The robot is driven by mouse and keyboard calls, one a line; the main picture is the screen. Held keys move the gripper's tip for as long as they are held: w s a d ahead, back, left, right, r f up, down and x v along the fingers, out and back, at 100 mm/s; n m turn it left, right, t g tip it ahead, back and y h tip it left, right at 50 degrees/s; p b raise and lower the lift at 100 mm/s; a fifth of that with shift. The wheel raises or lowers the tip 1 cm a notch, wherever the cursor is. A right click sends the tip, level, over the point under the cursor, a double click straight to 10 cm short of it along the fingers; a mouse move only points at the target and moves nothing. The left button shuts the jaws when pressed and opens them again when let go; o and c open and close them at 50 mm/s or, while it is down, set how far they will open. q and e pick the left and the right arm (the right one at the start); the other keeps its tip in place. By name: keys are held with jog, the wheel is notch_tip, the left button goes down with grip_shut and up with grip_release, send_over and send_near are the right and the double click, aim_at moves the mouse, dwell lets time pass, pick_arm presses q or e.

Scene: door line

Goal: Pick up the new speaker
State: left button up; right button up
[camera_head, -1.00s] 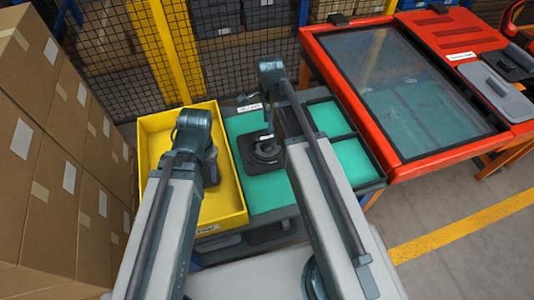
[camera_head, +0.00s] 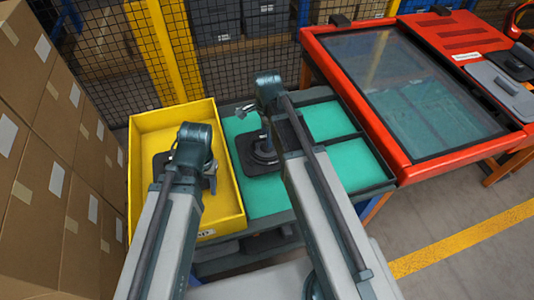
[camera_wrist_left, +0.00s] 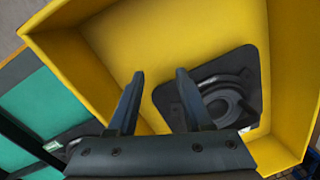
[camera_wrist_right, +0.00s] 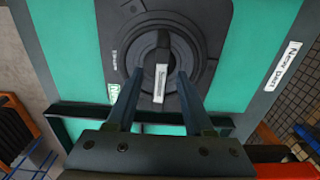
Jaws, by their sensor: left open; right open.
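The new speaker (camera_head: 262,158), a dark square plate with a round ring, lies flat in the teal tray (camera_head: 280,194). In the right wrist view the speaker (camera_wrist_right: 140,35) sits below my right gripper (camera_wrist_right: 159,88), with a raised grip and a small label in its middle. My right gripper is open, its fingertips to either side of the raised grip in the picture; contact cannot be told. Another dark speaker (camera_wrist_left: 215,72) lies in the yellow bin (camera_wrist_left: 145,30). My left gripper (camera_wrist_left: 160,75) is open and empty over that bin, beside this speaker.
A "New part" label (camera_wrist_right: 284,64) is on the tray's border. A red-framed glass panel (camera_head: 405,90) stands right of the tray. Stacked cardboard boxes (camera_head: 45,160) stand at left, and a mesh fence (camera_head: 110,55) is behind. Teal compartments (camera_head: 325,120) at the right look empty.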

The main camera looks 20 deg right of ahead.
jog(key=shift+f, duration=0.2)
grip_shut()
dwell(1.3)
